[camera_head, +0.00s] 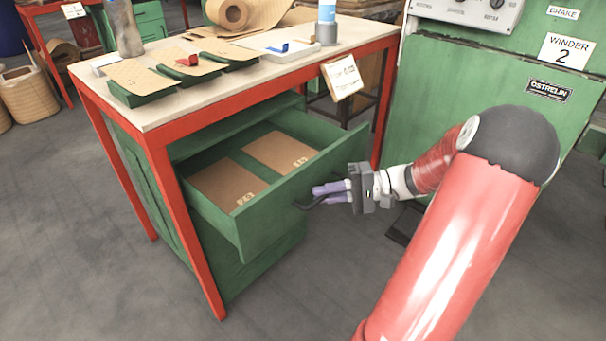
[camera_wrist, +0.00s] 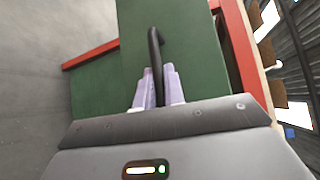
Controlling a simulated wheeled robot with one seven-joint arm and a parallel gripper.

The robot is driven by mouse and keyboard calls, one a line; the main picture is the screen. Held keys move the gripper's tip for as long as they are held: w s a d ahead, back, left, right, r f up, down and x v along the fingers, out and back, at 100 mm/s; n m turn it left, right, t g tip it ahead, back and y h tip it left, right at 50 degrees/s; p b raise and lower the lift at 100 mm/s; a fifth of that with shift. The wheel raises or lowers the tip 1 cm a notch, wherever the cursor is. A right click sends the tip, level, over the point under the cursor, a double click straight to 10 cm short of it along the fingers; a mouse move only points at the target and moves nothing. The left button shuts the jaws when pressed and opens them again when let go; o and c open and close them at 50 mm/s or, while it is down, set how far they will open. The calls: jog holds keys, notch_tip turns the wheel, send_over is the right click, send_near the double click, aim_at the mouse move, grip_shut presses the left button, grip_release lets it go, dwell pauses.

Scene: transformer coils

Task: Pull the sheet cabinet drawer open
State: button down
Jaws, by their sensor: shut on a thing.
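The green sheet cabinet (camera_head: 270,262) stands under a red-framed workbench. Its drawer (camera_head: 325,165) is pulled well out, and two brown sheets (camera_head: 228,184) with printed marks lie inside it. A dark bar handle (camera_head: 304,206) is on the drawer front. My gripper (camera_head: 322,194) is at the drawer front with its purple fingers shut on the handle. In the wrist view, the fingers (camera_wrist: 158,88) close around the dark handle (camera_wrist: 155,48), with the green drawer front (camera_wrist: 190,50) behind it.
The bench top (camera_head: 165,108) holds green trays with brown sheets, a bottle (camera_head: 326,22) and a paper roll (camera_head: 228,13). A green winder machine (camera_head: 440,110) stands at right behind my arm. The floor (camera_head: 270,315) in front of the drawer is clear.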

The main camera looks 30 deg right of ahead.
jog(key=shift+s+d+p, duration=0.15)
jog(key=shift+s+d, duration=0.15)
jog(key=shift+s, duration=0.65)
jog(key=shift+s+d+p, duration=0.15)
jog(key=shift+s+d, duration=0.15)
jog(key=shift+s, duration=0.6)
jog(key=shift+s+d+p, duration=0.15)
jog(key=shift+s+d, duration=0.15)
jog(key=shift+s, duration=0.65)
jog(key=c, duration=1.5)
grip_release()
jog(key=v, duration=0.8)
